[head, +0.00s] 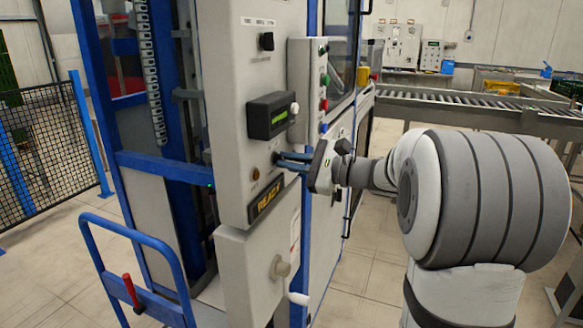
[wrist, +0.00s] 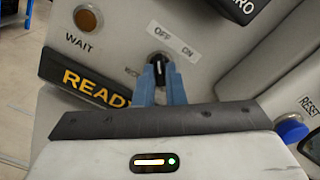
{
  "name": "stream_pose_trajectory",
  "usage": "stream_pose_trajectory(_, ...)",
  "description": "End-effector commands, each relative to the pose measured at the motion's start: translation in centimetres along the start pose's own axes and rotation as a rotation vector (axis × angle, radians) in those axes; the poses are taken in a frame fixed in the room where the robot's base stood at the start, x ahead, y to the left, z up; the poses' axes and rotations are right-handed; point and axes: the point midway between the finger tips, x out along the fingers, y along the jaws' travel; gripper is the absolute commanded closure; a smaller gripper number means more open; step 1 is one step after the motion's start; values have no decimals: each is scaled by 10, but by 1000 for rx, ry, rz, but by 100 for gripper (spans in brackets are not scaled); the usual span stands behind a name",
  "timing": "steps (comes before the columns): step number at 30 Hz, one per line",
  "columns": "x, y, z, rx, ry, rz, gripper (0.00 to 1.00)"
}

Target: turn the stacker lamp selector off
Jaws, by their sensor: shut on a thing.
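The lamp selector (wrist: 160,66) is a small black knob on the light grey stacker panel, below a label reading OFF and ON. In the wrist view the two blue fingers of my gripper (wrist: 159,78) stand on either side of the knob and are shut on it. In the head view my gripper (head: 277,160) reaches the panel from the right, and its fingers hide most of the knob. The knob's exact pointing direction is hard to tell.
An amber WAIT lamp (wrist: 88,18) and a READY sign (wrist: 85,82) lie left of the knob. A blue RESET button (wrist: 291,130) is at right. A display box (head: 270,115) juts out above my fingers.

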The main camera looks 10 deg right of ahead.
Motion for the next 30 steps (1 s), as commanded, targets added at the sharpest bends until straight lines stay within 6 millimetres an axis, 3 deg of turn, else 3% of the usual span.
stream_pose_trajectory(12,0,1,0,-3,-1,3,100)
stream_pose_trajectory(13,0,1,0,-3,-1,3,88)
stream_pose_trajectory(20,0,1,0,-4,0,2,69)
stream_pose_trajectory(30,-7,0,0,-4,2,-1,68)
